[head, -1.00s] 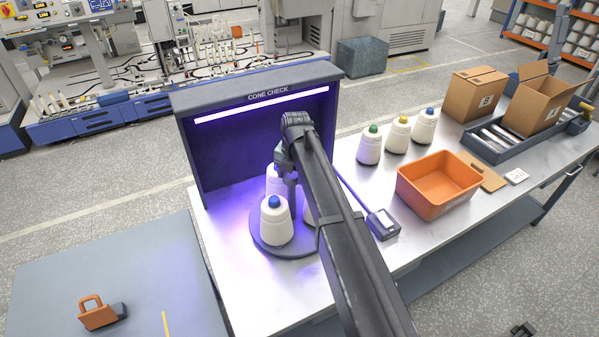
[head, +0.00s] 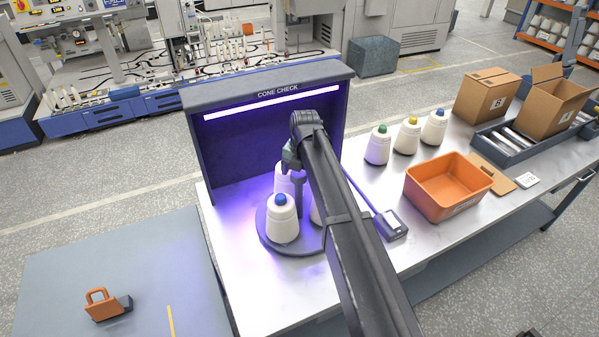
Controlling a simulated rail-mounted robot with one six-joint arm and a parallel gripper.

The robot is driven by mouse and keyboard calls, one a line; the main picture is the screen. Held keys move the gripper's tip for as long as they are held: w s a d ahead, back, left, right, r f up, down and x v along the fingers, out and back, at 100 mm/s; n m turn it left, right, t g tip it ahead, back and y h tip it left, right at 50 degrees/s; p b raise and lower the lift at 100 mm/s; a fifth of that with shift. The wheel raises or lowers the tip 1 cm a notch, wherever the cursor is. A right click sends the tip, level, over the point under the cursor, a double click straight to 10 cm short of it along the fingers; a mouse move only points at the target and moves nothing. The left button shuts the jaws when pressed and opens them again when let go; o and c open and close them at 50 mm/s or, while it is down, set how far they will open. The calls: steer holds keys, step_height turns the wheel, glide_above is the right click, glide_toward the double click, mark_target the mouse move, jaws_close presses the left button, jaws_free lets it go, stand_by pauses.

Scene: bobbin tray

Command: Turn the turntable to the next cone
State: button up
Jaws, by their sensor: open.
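The round grey turntable (head: 273,240) lies on the bench under the purple-lit hood. A white cone with a blue top (head: 283,222) stands upright at its front. A second white cone (head: 283,182) stands behind it, and a sliver of a third (head: 316,214) shows beside my arm. A dark upright post (head: 299,197) rises near the turntable's middle. My gripper (head: 292,168) is over the turntable, at the top of this post and close to the back cone. It is open. My arm hides its fingertips and the turntable's right side, so contact cannot be told.
The hood marked CONE CHECK (head: 196,150) encloses the back and left.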

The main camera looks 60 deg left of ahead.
step_height(320, 180, up, 11)
steer(key=p, duration=1)
steer(key=shift+w+d+p, duration=0.3)
steer(key=shift+d+p, duration=0.05)
steer(key=shift+d, duration=0.05)
steer(key=shift+f, duration=0.15)
